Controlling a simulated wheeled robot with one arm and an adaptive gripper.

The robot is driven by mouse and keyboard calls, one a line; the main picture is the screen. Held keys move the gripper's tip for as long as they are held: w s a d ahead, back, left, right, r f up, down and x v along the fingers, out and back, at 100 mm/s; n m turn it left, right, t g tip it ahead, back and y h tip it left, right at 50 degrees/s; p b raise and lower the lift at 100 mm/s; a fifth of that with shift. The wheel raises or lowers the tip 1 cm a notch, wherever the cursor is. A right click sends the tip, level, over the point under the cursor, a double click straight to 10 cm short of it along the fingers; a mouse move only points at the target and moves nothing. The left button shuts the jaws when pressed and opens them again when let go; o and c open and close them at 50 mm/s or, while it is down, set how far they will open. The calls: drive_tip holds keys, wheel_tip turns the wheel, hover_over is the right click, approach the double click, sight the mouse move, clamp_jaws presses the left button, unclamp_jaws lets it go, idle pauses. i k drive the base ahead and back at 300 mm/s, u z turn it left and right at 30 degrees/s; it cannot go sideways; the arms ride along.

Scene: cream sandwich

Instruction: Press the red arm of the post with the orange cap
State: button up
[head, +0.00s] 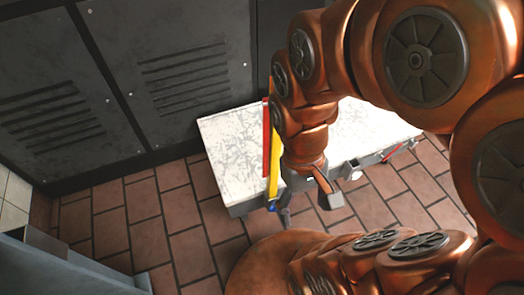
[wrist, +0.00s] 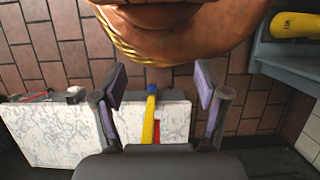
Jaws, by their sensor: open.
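A long red arm (head: 266,138) and a yellow arm (head: 275,160) with a blue end (head: 272,207) stand close together at the left part of a white marbled bench (head: 228,150). A thin orange edge shows above them beside my arm; I cannot tell whether it is the cap. My gripper (head: 308,204) is open at the bench's front edge, just right of the blue end. In the wrist view, the yellow arm (wrist: 148,127) and a strip of the red arm (wrist: 157,128) show between the spread fingers (wrist: 162,108). The post itself is mostly hidden.
Another small fixture with a red bar (head: 396,153) is at the bench's right front edge. Dark louvred lockers (head: 180,75) stand behind. A grey-blue surface (wrist: 283,60) with a yellow object (wrist: 296,25) is at the wrist view's right. Tiled floor in front is clear.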

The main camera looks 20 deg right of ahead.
sight(266, 116)
drive_tip(key=u, duration=0.55)
drive_tip(key=k, duration=1.3)
drive_tip(key=u, duration=1.1)
drive_tip(key=i, duration=1.15)
drive_tip(key=z, duration=0.05)
